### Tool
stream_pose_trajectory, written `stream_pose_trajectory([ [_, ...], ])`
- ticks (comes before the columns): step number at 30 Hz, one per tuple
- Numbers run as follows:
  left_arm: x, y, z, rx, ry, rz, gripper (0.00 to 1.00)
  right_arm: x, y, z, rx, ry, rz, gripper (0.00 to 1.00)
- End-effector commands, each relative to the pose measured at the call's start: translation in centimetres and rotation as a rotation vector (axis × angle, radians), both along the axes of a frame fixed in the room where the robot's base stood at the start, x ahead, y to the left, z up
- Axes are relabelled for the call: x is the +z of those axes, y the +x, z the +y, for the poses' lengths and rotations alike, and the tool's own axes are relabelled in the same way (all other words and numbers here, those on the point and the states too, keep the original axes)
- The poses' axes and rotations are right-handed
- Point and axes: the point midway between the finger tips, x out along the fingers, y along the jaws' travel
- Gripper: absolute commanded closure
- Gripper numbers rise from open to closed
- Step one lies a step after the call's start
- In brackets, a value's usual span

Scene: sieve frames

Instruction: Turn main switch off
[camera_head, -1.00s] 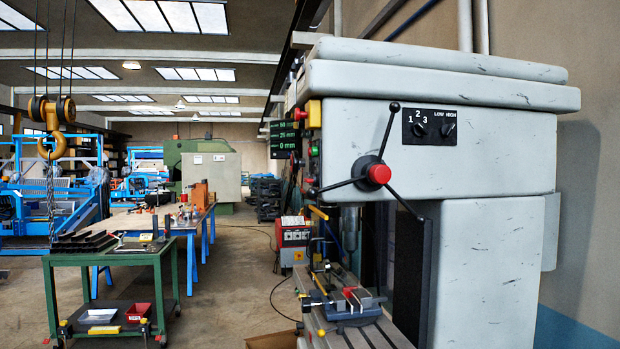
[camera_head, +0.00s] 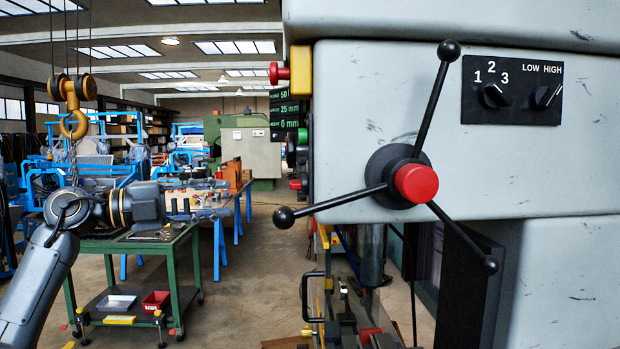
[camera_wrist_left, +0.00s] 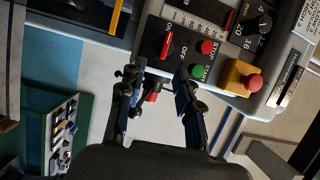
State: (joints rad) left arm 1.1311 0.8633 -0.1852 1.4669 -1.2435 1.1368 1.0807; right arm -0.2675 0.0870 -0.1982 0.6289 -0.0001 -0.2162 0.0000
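The main switch appears to be the red lever (camera_wrist_left: 166,46) on a black plate marked ON and OFF, on the drill press control panel in the left wrist view. A red STOP button (camera_wrist_left: 207,47) and a green START button (camera_wrist_left: 197,72) sit beside it. In the head view this panel is seen edge-on, so the switch itself cannot be made out. My left gripper (camera_wrist_left: 158,72) is open and empty, with its fingers pointing toward the panel, apart from it. In the head view the left gripper (camera_head: 182,207) is left of the machine. My right gripper is out of view.
A yellow box with a red emergency button (camera_wrist_left: 250,83) is on the panel. The three-armed feed handle (camera_head: 416,184) sticks out from the press front. A green cart (camera_head: 130,245) stands behind my left arm. A hoist hook (camera_head: 74,122) hangs at the left.

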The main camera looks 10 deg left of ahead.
Motion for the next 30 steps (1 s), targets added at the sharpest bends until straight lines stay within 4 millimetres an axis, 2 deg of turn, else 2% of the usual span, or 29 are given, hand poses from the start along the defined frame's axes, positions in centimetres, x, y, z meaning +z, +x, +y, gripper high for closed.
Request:
stream_pose_trajectory([
  [1, 0.8, -0.6, 0.2, 0.008, 0.024, -0.009, 0.66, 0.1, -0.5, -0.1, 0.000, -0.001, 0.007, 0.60],
  [5, 1.3, -0.7, -0.1, 0.015, 0.042, -0.009, 0.66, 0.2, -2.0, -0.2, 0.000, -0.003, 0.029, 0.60],
  [9, 1.4, 0.4, -1.6, 0.009, 0.040, -0.007, 0.66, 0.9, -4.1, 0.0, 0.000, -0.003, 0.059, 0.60],
  [13, 1.5, 2.1, -3.7, 0.009, 0.038, -0.007, 0.66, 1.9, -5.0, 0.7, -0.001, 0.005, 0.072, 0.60],
  [17, 1.5, 3.9, -6.0, 0.009, 0.038, -0.009, 0.66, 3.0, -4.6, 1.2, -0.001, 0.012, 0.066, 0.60],
  [22, 1.4, 5.9, -8.5, 0.010, 0.038, -0.009, 0.66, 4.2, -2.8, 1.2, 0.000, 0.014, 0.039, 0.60],
  [25, 1.3, 6.8, -9.5, 0.012, 0.037, -0.008, 0.66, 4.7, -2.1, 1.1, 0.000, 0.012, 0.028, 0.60],
  [30, 1.2, 7.6, -10.4, 0.013, 0.037, -0.010, 0.66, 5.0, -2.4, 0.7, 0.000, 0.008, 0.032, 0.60],
])
